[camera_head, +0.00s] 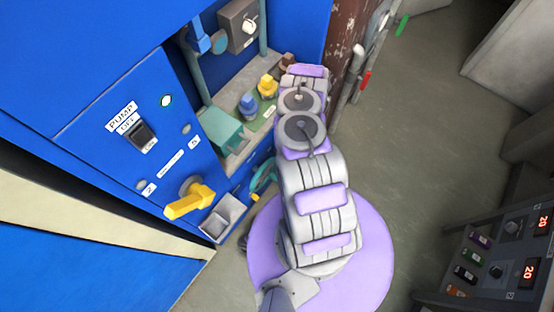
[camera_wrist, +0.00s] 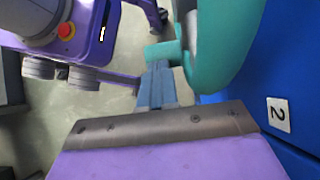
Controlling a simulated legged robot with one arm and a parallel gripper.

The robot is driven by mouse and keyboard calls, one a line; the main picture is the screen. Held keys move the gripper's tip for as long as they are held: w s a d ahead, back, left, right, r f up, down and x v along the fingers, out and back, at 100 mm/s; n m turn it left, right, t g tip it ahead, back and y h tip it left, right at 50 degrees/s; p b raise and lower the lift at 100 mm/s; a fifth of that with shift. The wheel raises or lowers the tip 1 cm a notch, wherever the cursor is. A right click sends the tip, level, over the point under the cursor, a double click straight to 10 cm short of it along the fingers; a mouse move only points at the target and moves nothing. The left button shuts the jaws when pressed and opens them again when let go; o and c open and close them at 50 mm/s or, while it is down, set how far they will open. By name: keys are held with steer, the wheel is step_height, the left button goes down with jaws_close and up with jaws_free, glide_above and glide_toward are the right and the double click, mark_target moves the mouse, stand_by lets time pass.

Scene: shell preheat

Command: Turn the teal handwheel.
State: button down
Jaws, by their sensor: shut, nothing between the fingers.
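The teal handwheel (camera_head: 264,175) shows in part in the head view, low on the blue cabinet front. My arm hides the rest of it. In the wrist view the handwheel (camera_wrist: 222,45) is large and close, with its curved rim at the upper right and a short teal piece reaching left. My gripper (camera_wrist: 158,72) is shut, with its blue-grey fingers just below that teal piece and left of the rim. Nothing is between the fingers. I cannot tell whether the fingertips touch the wheel. I cannot make out the gripper in the head view.
A yellow lever (camera_head: 190,201) and a grey box (camera_head: 222,217) stick out from the cabinet left of the wheel. The pump switch (camera_head: 141,134) is higher up. A control desk (camera_head: 500,255) stands right; floor between is clear.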

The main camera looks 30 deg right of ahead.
steer(key=shift+s+a+f+y+b, duration=0.1)
steer(key=shift+f+y+b, duration=0.25)
steer(key=shift+f+y, duration=0.15)
steer(key=shift+a+r, duration=0.1)
steer(key=shift+a, duration=0.05)
steer(key=shift+r, duration=0.1)
